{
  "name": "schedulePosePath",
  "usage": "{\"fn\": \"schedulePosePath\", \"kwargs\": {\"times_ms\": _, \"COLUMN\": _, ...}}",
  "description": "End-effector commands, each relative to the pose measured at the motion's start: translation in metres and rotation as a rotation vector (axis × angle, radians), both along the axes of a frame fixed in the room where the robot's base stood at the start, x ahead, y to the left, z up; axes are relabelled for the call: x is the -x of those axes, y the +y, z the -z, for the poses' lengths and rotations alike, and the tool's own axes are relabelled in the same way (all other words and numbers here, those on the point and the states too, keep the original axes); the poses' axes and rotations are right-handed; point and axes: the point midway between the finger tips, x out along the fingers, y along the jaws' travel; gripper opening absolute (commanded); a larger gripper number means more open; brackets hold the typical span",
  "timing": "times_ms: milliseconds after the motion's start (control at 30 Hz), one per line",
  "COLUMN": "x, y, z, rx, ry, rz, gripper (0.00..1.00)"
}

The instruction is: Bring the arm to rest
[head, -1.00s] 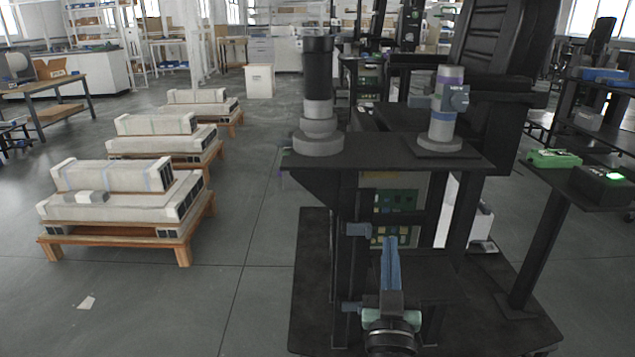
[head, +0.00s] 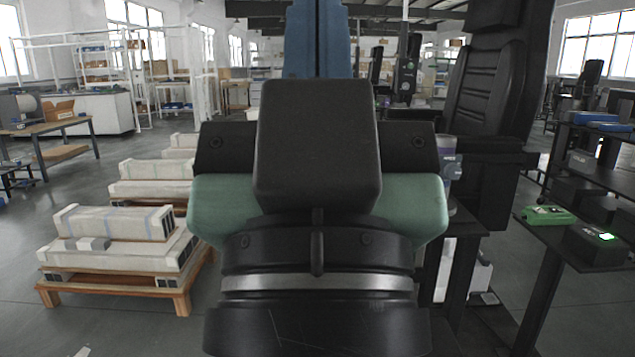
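My gripper (head: 318,30) is raised large and close in front of the head camera, seen from its back. Its dark housing and green sides fill the middle of the view. Its two blue fingers point up and lie side by side with only a thin seam between them, so it looks shut. The fingertips reach the top edge of the picture, and no object shows between the fingers.
Wooden pallets with wrapped pale blocks (head: 120,255) stand on the floor at left. A black seat (head: 487,95) stands behind at right. A green device (head: 546,215) and a black box with a lit green display (head: 597,243) sit on a side stand at right.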

Motion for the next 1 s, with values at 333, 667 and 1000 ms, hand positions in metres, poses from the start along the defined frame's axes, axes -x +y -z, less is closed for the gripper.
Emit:
{"fn": "schedulePosePath", "kwargs": {"times_ms": 333, "x": -0.001, "y": 0.0, "z": -0.12, "rx": 0.0, "ry": 0.001, "rz": 0.0, "gripper": 0.0}}
{"fn": "schedulePosePath", "kwargs": {"times_ms": 667, "x": -0.001, "y": 0.0, "z": -0.22, "rx": 0.0, "ry": 0.001, "rz": -0.001, "gripper": 0.0}}
{"fn": "schedulePosePath", "kwargs": {"times_ms": 1000, "x": -0.001, "y": 0.0, "z": -0.272, "rx": 0.0, "ry": 0.001, "rz": -0.001, "gripper": 0.0}}
